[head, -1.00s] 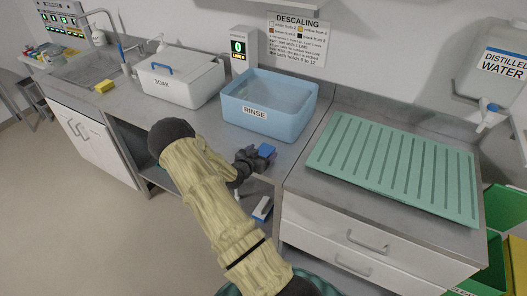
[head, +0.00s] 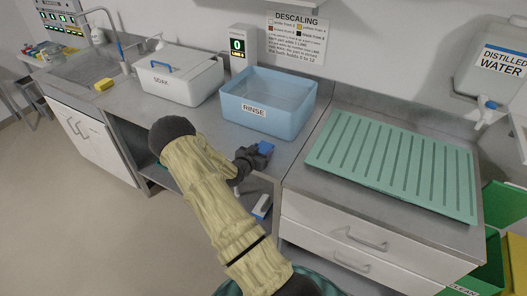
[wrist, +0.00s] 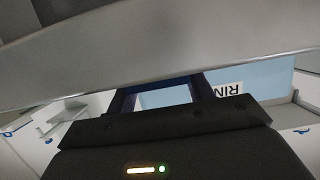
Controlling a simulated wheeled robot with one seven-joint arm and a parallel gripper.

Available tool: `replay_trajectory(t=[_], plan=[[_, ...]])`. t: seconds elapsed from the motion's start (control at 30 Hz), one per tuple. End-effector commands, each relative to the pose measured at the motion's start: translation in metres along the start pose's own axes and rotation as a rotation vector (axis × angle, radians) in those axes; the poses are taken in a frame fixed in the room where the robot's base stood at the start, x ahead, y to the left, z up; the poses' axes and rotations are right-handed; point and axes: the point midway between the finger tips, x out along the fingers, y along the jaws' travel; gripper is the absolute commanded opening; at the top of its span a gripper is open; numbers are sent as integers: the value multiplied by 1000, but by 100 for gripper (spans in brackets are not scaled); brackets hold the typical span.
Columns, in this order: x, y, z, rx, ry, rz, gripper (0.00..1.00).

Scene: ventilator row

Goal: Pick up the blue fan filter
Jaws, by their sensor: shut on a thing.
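The blue fan filter (head: 266,147) is a small blue piece at the tip of my gripper (head: 259,152) in the head view. My gripper is shut on it, just in front of the rinse tub and close to the counter's front edge. In the wrist view my dark gripper body fills the bottom, with dark blue edges between the fingers. How much of the filter shows there is hard to tell. I cannot tell the exact gap between the filter and the counter.
The light blue RINSE tub (head: 254,110) stands behind my gripper, with the white SOAK box (head: 180,85) to its left. A green ribbed drying mat (head: 395,165) lies right. A white and blue item (head: 262,207) sits below the counter. The distilled water container (head: 497,72) is at upper right.

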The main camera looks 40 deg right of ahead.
Motion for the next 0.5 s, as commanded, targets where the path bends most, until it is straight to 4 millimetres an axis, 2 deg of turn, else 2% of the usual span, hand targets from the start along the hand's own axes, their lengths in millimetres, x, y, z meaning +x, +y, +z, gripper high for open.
replay_trajectory(t=[0.27,0.5], plan=[[0,1,-2,1,0,1,30],[-7,1,-24,4,0,2,30]])
